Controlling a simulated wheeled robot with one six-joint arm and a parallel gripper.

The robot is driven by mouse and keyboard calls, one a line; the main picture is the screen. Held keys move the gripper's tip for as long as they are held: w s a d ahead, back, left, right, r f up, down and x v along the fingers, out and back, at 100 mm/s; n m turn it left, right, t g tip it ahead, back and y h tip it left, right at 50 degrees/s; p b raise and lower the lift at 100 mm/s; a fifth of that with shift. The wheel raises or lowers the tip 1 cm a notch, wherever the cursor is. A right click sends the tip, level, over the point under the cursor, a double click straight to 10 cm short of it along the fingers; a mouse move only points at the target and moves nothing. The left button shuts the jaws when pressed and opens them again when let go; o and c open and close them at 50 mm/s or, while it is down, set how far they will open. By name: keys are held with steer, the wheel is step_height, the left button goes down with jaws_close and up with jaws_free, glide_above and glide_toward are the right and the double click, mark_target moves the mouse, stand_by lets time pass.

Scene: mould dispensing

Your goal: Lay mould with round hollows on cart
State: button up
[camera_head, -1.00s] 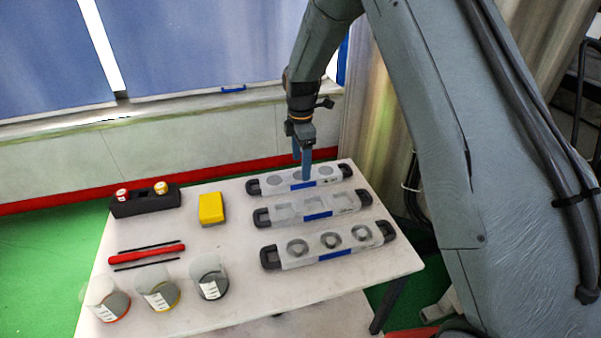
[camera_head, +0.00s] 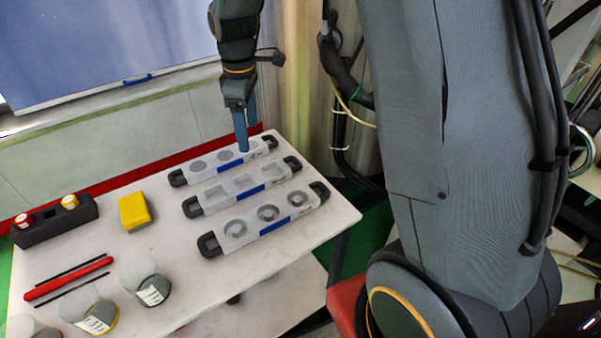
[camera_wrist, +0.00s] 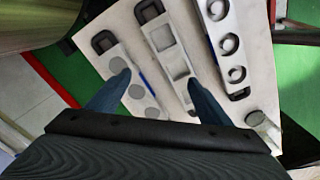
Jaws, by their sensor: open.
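The mould with round hollows (camera_head: 213,163) lies at the back of a row of three moulds on the white table (camera_head: 158,218). It is a pale bar with dark end handles and a blue strip. It also shows in the wrist view (camera_wrist: 133,91). My gripper (camera_head: 244,150) is open and points down at its right part in the head view. In the wrist view the left finger overlaps this mould and the right finger is over the middle mould's side. I cannot tell whether the fingers touch anything. No separate cart can be made out.
The middle mould (camera_head: 223,195) has square hollows, and the front mould (camera_head: 252,232) has ring-shaped hollows. Both lie close by. A yellow block (camera_head: 133,211), a black holder (camera_head: 55,225), a red bar (camera_head: 68,278) and several beakers stand further left. The table's front right is bare.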

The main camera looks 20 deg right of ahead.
steer(key=s+d+m, duration=0.3)
steer(key=s+m, duration=0.3)
steer(key=s, duration=0.4)
steer(key=s+d+f+m, duration=0.1)
steer(key=s+d+m, duration=0.3)
steer(key=s, duration=0.6)
steer(key=m, duration=0.2)
steer(key=shift+s+f+m+t, duration=0.2)
steer(key=shift+f+m+t, duration=0.1)
steer(key=shift+m, duration=0.1)
